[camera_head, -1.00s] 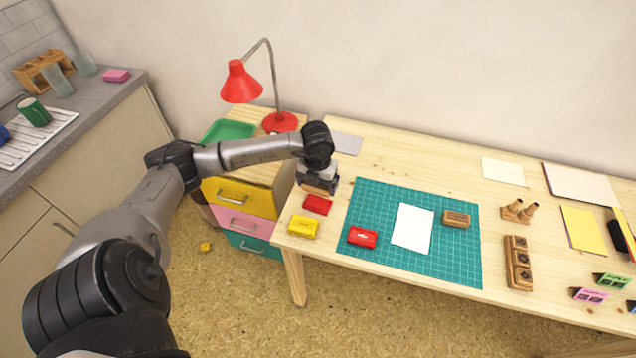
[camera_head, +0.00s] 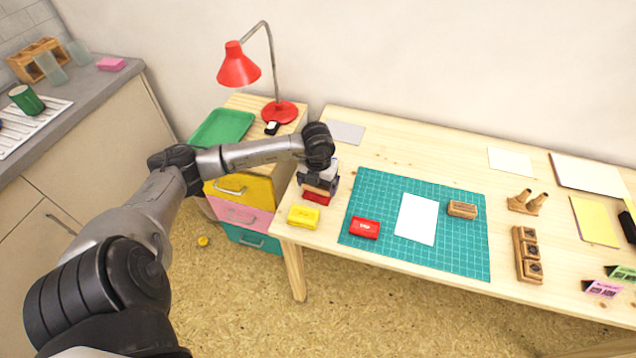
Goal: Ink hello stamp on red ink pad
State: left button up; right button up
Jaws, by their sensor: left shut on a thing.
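My left gripper (camera_head: 320,181) is shut on a wooden stamp (camera_head: 317,190) near the table's left end. The gripper hides most of the stamp, and its stamping face is out of sight. The stamp is right over the red ink pad (camera_head: 316,198), whose front edge shows below it; I cannot tell whether they touch. A second red block (camera_head: 364,228) with a white mark lies on the left part of the green mat. Another wooden stamp block (camera_head: 462,209) lies on the mat's right part. My right gripper is not in view.
A yellow pad (camera_head: 303,217) sits just in front of the red ink pad. White paper (camera_head: 416,219) lies on the green mat (camera_head: 381,195). A red lamp (camera_head: 239,67) stands behind on the drawer cabinet.

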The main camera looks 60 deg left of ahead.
pick_arm(q)
jog(key=shift+f, duration=0.1)
dwell(0.5)
jog(key=shift+f+b, duration=0.3)
jog(key=shift+f, duration=0.1)
dwell(0.3)
jog(key=shift+f, duration=0.15)
dwell(1.1)
jog(key=shift+r+p, duration=0.2)
jog(key=shift+p, duration=0.1)
jog(key=shift+r, duration=0.3)
jog(key=shift+r+p, duration=0.15)
jog(key=shift+p, duration=0.25)
jog(key=shift+r, duration=0.1)
jog(key=shift+r, duration=0.15)
jog(key=shift+r+p, duration=2.15)
jog(key=shift+r, duration=0.4)
